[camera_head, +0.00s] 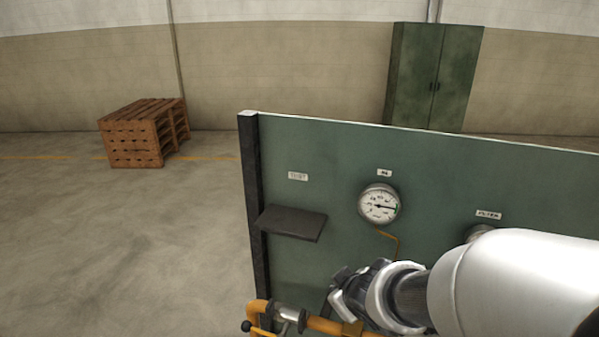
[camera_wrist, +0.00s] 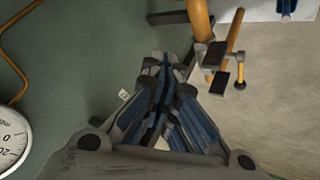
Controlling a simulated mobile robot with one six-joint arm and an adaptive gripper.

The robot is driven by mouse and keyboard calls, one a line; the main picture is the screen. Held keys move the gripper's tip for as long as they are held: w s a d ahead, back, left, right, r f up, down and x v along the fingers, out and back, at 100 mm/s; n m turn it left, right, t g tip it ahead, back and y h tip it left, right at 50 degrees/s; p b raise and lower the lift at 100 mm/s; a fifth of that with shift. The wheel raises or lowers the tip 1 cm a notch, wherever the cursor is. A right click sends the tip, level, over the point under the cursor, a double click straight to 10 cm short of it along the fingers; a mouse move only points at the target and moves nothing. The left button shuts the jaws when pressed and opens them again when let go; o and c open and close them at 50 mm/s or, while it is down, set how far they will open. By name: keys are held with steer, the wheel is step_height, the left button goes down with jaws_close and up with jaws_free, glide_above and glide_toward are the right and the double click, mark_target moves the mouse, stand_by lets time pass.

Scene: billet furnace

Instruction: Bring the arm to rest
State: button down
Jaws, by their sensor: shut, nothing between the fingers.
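My gripper (camera_head: 345,290) is in front of the green panel (camera_head: 330,160), low and right of the panel's left edge, close to the yellow pipe. The wrist view shows its fingers (camera_wrist: 165,70) drawn together with nothing between them. My white arm reaches in from the lower right and hides the lower right part of the panel. I cannot tell from these frames whether the fingers touch the panel.
A round gauge (camera_head: 379,204) and a dark shelf (camera_head: 291,223) are on the panel. A yellow pipe (camera_head: 325,325) with a valve (camera_head: 290,314) runs below. Wooden pallets (camera_head: 145,132) and a green cabinet (camera_head: 432,75) stand behind. The floor at left is clear.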

steer(key=s+d+f+m+h+b, duration=0.2)
steer(key=s+d+m+b, duration=0.1)
steer(key=s+d+b, duration=0.25)
steer(key=s+f+m+g+b, duration=0.1)
steer(key=s+f+m+b, duration=0.1)
steer(key=s, duration=0.6)
steer(key=s+f+m+g+y+b, duration=0.1)
steer(key=s+f+m+g+b, duration=0.1)
steer(key=s+f+b, duration=0.2)
steer(key=s+b, duration=0.3)
steer(key=s, duration=0.2)
steer(key=shift+s+f+m, duration=0.25)
steer(key=shift+m, duration=0.15)
